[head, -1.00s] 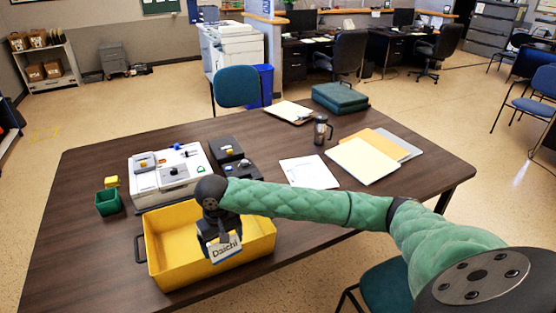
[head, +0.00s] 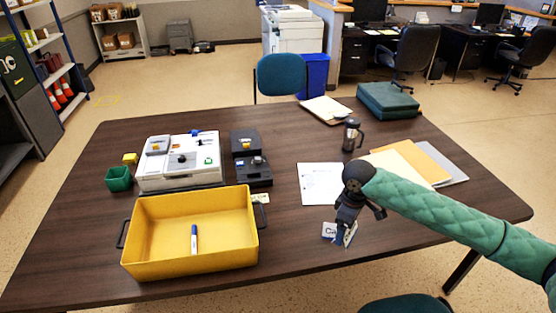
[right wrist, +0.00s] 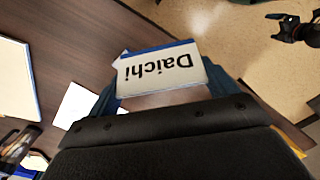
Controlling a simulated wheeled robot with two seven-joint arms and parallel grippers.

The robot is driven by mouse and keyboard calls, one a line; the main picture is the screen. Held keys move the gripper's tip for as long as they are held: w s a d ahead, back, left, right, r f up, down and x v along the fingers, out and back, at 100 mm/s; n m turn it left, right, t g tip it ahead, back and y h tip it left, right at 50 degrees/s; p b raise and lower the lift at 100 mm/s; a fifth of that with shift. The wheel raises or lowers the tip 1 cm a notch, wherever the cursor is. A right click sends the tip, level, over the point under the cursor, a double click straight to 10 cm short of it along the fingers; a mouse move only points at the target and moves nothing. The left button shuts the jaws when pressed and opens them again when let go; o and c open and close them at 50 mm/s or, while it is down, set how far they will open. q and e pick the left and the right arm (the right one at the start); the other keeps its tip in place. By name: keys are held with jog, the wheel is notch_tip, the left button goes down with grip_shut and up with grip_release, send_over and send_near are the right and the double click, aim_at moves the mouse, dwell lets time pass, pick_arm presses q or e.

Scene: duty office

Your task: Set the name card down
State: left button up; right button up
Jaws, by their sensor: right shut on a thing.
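My right gripper (head: 345,222) is shut on the name card, low over the front right part of the table. The card (right wrist: 162,66) is white with a blue edge and reads "Daichi" upside down in the right wrist view. In the head view it shows as a narrow white shape, partly hidden. A second white card (head: 329,231), with lettering starting like "Ca", is close beside it. I cannot tell whether the held card touches it or the table. A dark gripper, apparently my left (right wrist: 288,27), shows over the floor; its jaws are too small to read.
A yellow tray (head: 128,262) holding a marker (head: 194,240) is on the left. Behind it are a white device (head: 180,162), black boxes (head: 250,172) and a green cup (head: 118,179). Paper (head: 318,184), folders (head: 410,164) and a mug (head: 351,136) lie beyond my gripper. The front middle is clear.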

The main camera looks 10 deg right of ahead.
jog(key=d+n, duration=0.2)
jog(key=n, duration=0.1)
jog(key=shift+d+f, duration=0.2)
jog(key=shift+d, duration=0.05)
pick_arm(q)
jog(key=shift+w+d+r+b, duration=0.1)
jog(key=shift+d+r+b, duration=0.1)
jog(key=shift+r, duration=0.6)
jog(key=shift+w+d+r+b, duration=0.15)
jog(key=shift+r+b, duration=0.1)
jog(key=shift+r, duration=0.55)
jog(key=shift+w+d+r+b, duration=0.1)
jog(key=shift+d+r+b, duration=0.1)
jog(key=shift+r, duration=0.6)
pick_arm(e)
jog(key=s+d+n, duration=0.1)
jog(key=d+n, duration=1.5)
jog(key=n, duration=0.8)
jog(key=shift+s+d, duration=0.15)
